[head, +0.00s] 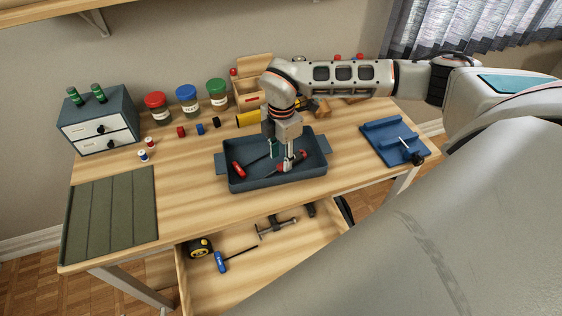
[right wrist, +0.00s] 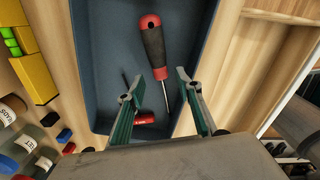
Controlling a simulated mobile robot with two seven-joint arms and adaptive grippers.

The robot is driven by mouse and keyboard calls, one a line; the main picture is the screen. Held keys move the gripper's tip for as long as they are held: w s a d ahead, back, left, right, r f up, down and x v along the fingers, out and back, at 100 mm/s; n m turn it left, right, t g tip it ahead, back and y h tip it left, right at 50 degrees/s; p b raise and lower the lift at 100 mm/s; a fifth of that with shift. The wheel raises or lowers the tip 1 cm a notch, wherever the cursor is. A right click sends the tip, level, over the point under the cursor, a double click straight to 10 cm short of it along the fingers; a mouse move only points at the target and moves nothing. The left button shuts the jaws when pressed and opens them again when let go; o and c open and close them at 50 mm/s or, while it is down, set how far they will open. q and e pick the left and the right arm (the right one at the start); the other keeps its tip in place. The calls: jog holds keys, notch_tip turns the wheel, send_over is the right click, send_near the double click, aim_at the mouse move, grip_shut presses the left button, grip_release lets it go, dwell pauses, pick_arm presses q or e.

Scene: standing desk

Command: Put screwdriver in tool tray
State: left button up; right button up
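A screwdriver with a red and black handle (right wrist: 152,42) and a metal shaft lies on the floor of the dark blue-grey tool tray (head: 256,183). In the head view the screwdriver (head: 301,156) is partly hidden by my right gripper (head: 280,157), which points down into the tray. In the right wrist view my right gripper (right wrist: 156,88) is open, its two fingers apart and empty. The screwdriver's shaft shows between the fingers, with neither finger closed on it. My left gripper is not in view.
A smaller red-handled tool (head: 238,169) also lies in the tray. An open drawer (head: 232,275) below holds a tape measure (head: 199,247), a blue-handled tool (head: 221,262) and a clamp. Lidded jars (head: 188,99) stand behind. A blue holder (head: 390,139) sits at right, a green mat (head: 112,212) at left.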

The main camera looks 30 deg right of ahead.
aim_at(282, 166)
notch_tip(282, 166, up, 9)
jog(key=shift+r, duration=0.15)
jog(key=shift+s, duration=0.15)
dwell(0.5)
